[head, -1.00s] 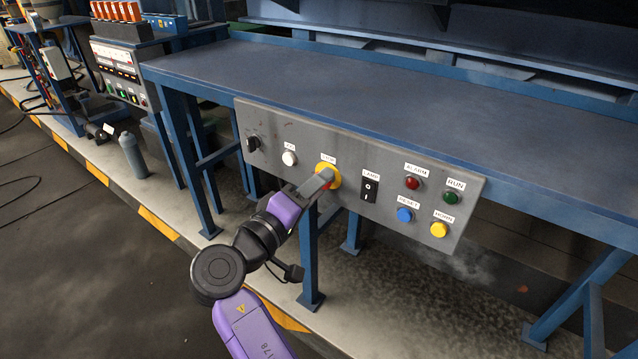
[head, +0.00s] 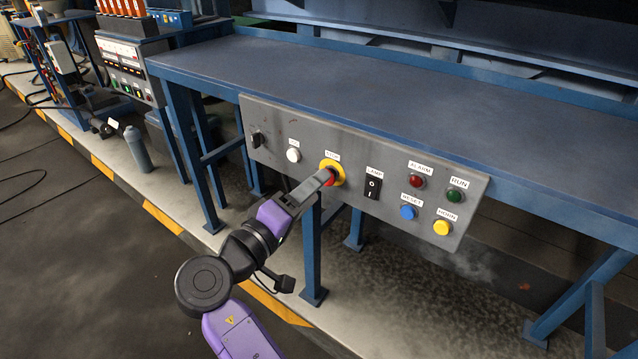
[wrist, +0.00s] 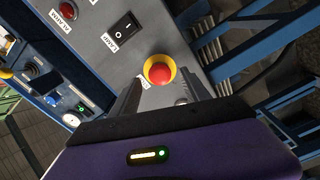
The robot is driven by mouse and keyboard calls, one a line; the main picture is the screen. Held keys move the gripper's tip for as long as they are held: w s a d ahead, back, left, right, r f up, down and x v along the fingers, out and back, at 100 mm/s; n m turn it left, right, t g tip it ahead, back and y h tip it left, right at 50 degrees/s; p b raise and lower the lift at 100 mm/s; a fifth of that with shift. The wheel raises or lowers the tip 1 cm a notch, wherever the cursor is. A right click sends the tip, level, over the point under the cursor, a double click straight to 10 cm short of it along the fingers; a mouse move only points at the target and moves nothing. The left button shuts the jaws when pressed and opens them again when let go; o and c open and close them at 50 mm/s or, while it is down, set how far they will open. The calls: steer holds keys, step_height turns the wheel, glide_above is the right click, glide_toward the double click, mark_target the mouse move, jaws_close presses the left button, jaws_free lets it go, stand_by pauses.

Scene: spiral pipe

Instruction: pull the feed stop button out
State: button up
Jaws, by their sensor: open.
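The stop button (head: 330,179) is a red knob in a yellow ring, on the grey control panel (head: 300,190) under a STOP label. In the wrist view the red knob (wrist: 160,73) faces me between the two dark fingers. My gripper (head: 322,180) is at the button's lower left in the head view, its fingers partly covering the knob. In the wrist view my gripper (wrist: 163,82) is open, with one finger on each side of the button and nothing held. Whether the fingers touch the knob cannot be told.
A black lamp rocker switch (head: 372,188) is right of the button and a white button (head: 293,155) is left. Red, green, blue and yellow buttons (head: 442,228) fill the panel's right side. A blue table leg (head: 312,255) stands below. The blue tabletop (head: 400,110) is clear.

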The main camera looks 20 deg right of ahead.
steer(key=shift+v, duration=2.55)
